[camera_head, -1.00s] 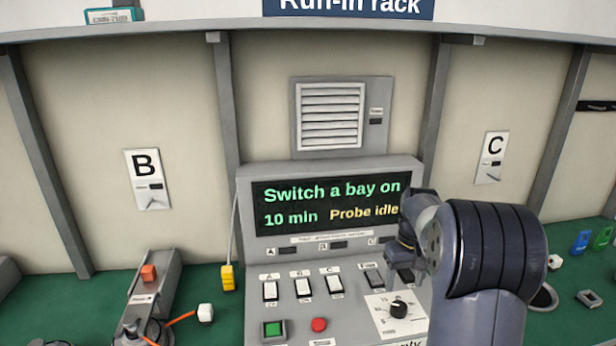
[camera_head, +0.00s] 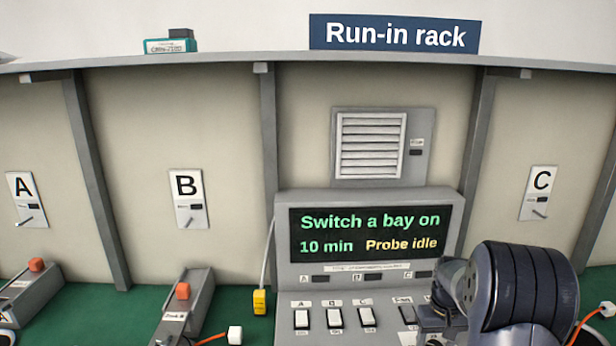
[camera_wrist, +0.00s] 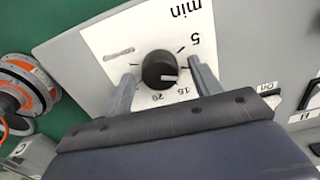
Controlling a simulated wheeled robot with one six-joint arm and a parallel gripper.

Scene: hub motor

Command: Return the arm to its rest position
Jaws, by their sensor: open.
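My arm (camera_head: 525,290) shows at the lower right of the head view, in front of the control panel's right side. In the wrist view my gripper (camera_wrist: 165,88) is open, with one finger on each side of a black timer knob (camera_wrist: 160,70). The knob sits on a white dial plate marked with minutes. I cannot tell whether the fingers touch the knob. The gripper's tips are hidden in the head view.
The control panel's screen (camera_head: 372,233) reads "Switch a bay on", "10 min" and "Probe idle". Rocker switches (camera_head: 334,317) sit below it. Bay signs A (camera_head: 24,198), B (camera_head: 188,198) and C (camera_head: 538,193) hang on the back wall. A round orange-and-grey motor (camera_wrist: 18,92) lies beside the panel.

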